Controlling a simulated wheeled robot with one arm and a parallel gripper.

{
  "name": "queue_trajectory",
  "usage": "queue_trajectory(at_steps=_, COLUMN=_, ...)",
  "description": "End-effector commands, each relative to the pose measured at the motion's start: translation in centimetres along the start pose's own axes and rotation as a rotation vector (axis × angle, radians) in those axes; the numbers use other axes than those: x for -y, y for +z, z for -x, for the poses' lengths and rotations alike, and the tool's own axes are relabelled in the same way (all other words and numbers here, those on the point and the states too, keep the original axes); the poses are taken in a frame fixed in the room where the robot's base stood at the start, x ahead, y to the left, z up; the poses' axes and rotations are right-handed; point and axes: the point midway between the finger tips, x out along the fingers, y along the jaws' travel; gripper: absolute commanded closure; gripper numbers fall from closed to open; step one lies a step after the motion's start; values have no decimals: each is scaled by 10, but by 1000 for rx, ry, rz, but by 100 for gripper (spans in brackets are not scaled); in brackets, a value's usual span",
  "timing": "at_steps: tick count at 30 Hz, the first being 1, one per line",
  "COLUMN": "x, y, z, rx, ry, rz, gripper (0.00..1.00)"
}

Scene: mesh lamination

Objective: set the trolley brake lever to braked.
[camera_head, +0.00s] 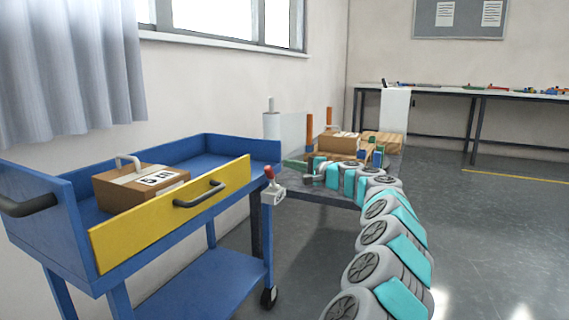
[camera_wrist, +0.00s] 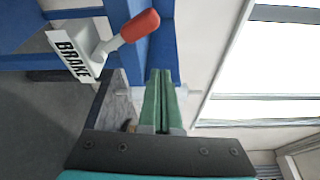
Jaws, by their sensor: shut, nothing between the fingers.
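The blue trolley (camera_head: 180,290) stands at the left in the head view. Its brake lever has a red knob (camera_head: 269,172) and stands up from a pale bracket (camera_head: 278,194) at the trolley's right corner, tilted slightly left. In the wrist view the red knob (camera_wrist: 140,25) and the white BRAKE label (camera_wrist: 70,53) show at the upper left. My gripper (camera_wrist: 158,74) has its green fingers shut together and empty. The fingertips appear apart from the lever, to the right of the bracket.
A cardboard box (camera_head: 140,186) sits in the trolley's top tray, behind a yellow drawer front (camera_head: 170,212). A grey table with wooden boxes (camera_head: 340,142) and a white roll (camera_head: 271,122) stands behind. Open floor (camera_head: 490,220) lies to the right.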

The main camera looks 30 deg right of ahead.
Motion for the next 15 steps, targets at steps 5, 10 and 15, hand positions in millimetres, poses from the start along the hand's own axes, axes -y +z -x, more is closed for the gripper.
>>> queue_trajectory(at_steps=5, x=-3, y=-2, z=27, rx=-1, ry=-3, rz=-2, gripper=100)
queue_trajectory(at_steps=10, x=-9, y=-4, z=48, rx=-1, ry=-3, rz=-3, gripper=100)
queue_trajectory(at_steps=15, x=-12, y=-5, z=60, rx=-2, ry=-2, rz=-2, gripper=100)
